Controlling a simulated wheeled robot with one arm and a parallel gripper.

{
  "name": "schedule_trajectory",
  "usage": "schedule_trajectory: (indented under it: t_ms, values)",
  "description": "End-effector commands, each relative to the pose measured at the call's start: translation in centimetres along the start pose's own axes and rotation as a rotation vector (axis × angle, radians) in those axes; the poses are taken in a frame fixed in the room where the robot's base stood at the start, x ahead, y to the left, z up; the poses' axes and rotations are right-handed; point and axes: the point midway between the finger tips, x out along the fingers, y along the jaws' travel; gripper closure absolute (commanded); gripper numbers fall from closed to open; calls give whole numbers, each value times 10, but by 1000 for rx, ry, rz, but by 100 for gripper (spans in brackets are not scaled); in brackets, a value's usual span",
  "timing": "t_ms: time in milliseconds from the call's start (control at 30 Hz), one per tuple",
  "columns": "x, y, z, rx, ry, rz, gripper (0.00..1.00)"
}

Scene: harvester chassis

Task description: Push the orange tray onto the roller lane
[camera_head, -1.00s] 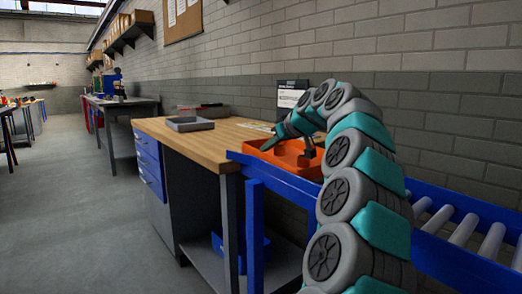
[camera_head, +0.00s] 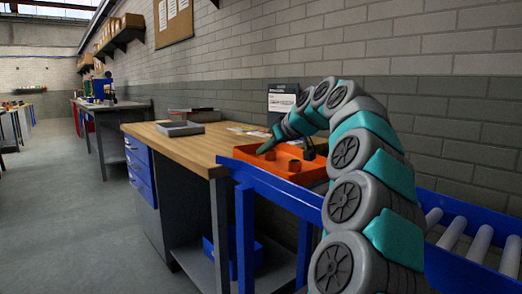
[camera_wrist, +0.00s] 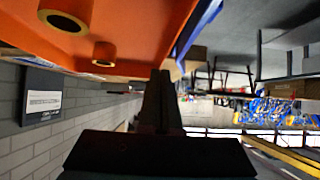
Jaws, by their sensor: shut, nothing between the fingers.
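The orange tray (camera_head: 312,172) is shallow and holds brown ring-shaped parts (camera_head: 295,165). In the head view it lies where the wooden bench top meets the blue-railed roller lane (camera_head: 480,242); exactly how much rests on each I cannot tell. In the wrist view, which is upside down, the tray (camera_wrist: 125,35) fills the upper left, with two rings. My dark fingers (camera_wrist: 158,85) reach its far rim there; contact is unclear. My arm hides the tray's right side and part of the lane.
A grey tray (camera_head: 180,128) sits on the wooden bench (camera_head: 190,148), left of the orange tray. A dark sign (camera_head: 283,100) stands by the brick wall behind. The lane's blue rail (camera_head: 270,185) runs along the front. Open floor lies at left.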

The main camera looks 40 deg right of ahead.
Motion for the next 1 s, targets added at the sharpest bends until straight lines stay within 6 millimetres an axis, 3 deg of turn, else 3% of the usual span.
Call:
schedule_trajectory:
  t_ms: [500, 1000]
  values:
    - [-68, 1, 46, 1, 5, 3, 100]
    - [-77, 1, 53, 0, 1, 2, 100]
